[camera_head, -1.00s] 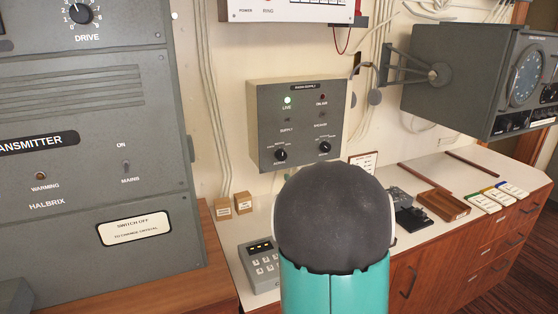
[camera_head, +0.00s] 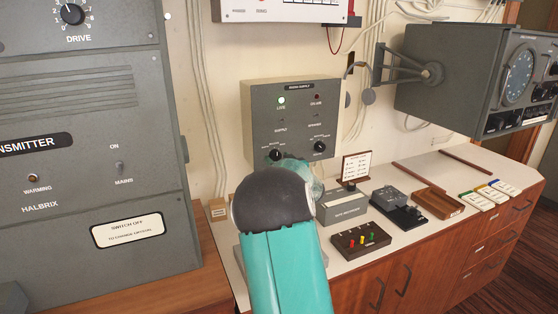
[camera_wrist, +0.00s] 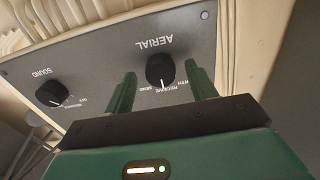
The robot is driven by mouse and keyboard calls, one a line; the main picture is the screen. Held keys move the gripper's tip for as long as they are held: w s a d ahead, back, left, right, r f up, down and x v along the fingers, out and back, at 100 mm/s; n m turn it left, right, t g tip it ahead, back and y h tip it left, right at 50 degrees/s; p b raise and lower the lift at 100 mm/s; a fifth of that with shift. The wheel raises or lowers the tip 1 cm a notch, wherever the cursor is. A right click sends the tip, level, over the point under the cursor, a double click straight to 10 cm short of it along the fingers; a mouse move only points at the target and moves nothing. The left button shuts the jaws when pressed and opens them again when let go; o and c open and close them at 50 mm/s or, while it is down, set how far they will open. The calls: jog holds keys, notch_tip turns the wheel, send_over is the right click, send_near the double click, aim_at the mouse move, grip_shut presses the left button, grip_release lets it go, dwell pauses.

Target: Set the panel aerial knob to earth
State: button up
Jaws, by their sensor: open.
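The grey panel (camera_head: 292,105) is on the wall in the head view, its green live lamp lit. The black aerial knob (camera_head: 275,155) is at its lower left; it also shows in the wrist view (camera_wrist: 160,72), where the picture is upside down. Its white pointer line points down in the picture, near the receive and send marks; the exact setting is hard to tell. The earth label is partly hidden behind a finger. My gripper (camera_wrist: 161,78) is open, with one green finger on each side of the knob. Contact cannot be told. In the head view my arm hides the gripper.
The sound knob (camera_wrist: 52,93) is beside the aerial knob. A counter (camera_head: 385,225) below holds a small card stand (camera_head: 355,167), a wooden tray (camera_head: 438,203) and a box with coloured knobs (camera_head: 361,240). The transmitter cabinet (camera_head: 85,170) stands at left.

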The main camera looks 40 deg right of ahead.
jog(key=shift+w, duration=0.2)
jog(key=c, duration=1)
jog(key=shift+n, duration=0.3)
jog(key=n, duration=0.4)
jog(key=shift+d, duration=0.1)
jog(key=n, duration=0.4)
jog(key=shift+n, duration=0.3)
